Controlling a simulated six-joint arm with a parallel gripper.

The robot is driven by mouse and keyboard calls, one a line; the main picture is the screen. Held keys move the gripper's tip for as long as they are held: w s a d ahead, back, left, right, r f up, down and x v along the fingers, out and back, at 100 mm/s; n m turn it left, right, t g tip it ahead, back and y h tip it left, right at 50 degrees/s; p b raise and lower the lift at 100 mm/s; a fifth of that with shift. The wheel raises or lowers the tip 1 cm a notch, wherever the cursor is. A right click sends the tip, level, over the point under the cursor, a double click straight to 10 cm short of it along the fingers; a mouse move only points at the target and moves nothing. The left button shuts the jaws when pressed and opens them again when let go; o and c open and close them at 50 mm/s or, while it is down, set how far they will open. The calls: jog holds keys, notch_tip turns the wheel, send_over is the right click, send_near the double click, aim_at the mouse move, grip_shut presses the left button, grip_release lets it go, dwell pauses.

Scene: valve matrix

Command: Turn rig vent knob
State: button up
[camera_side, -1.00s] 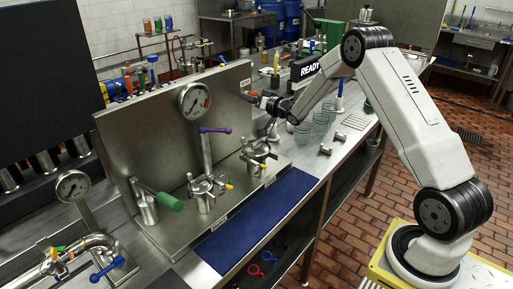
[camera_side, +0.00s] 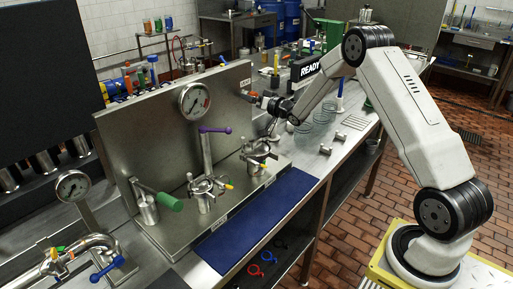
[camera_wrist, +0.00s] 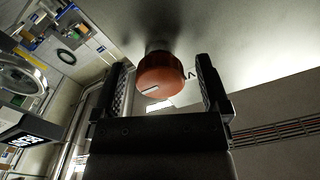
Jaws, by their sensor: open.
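The vent knob is a round orange-red knob (camera_wrist: 163,75) with a pale mark on its face, mounted on the steel panel. It also shows small at the right end of the upright panel in the side view (camera_side: 253,94). My gripper (camera_wrist: 163,88) is open in the wrist view, with one finger on each side of the knob. Gaps show between the knob and both fingers. In the side view my gripper (camera_side: 265,101) is at the panel's right end, and its fingers are too small to make out clearly.
The steel panel (camera_side: 160,125) carries a round gauge (camera_side: 194,100). Valves with purple (camera_side: 215,130) and green (camera_side: 170,202) handles stand in front of it. Glass beakers (camera_side: 322,118) stand right of my gripper. A blue mat (camera_side: 255,215) lies clear along the front.

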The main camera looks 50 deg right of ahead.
jog(key=s, duration=0.7)
jog(key=shift+s, duration=0.2)
jog(key=shift+a, duration=0.1)
dwell(0.3)
jog(key=s+a+f+n+g+h, duration=0.1)
jog(key=s+a+g, duration=0.3)
jog(key=a, duration=0.2)
jog(key=s+a+f+n+g, duration=0.1)
jog(key=s+a+f+g, duration=0.1)
jog(key=s+a+g, duration=0.3)
jog(key=s+a+f+n+g, duration=0.1)
jog(key=s+a+g, duration=0.2)
jog(key=s+a, duration=0.2)
jog(key=s+a+f+n+g+y, duration=0.1)
jog(key=s+a+g, duration=0.2)
jog(key=s+a, duration=0.3)
jog(key=s, duration=0.5)
jog(key=shift+s+a+n, duration=0.15)
jog(key=shift+s+n, duration=0.15)
jog(key=shift+s, duration=0.05)
